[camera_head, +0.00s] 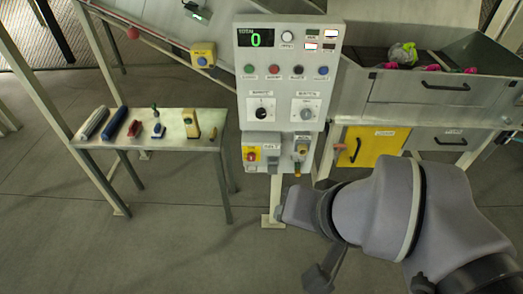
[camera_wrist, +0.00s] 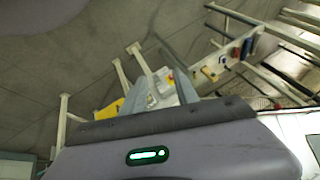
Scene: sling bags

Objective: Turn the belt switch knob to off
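The control panel (camera_head: 290,70) stands upright on a post in the head view. It has a display reading 0, a row of coloured buttons, a black knob (camera_head: 261,113) at left and a grey knob (camera_head: 306,114) at right. Below it, a lower box carries a yellow switch with a red knob (camera_head: 251,156). The labels are too small to read surely, so I cannot tell which knob is the belt switch. In the wrist view my gripper (camera_wrist: 160,82) is open and empty, its two fingers apart, with the panel's lower box beyond them. My arm is right of the panel post.
A metal table (camera_head: 150,142) with several small tools stands left of the panel. A grey bin (camera_head: 440,88) with colourful items and a yellow door (camera_head: 370,147) are at right. A yellow button box (camera_head: 203,54) sits at upper left. The floor in front is clear.

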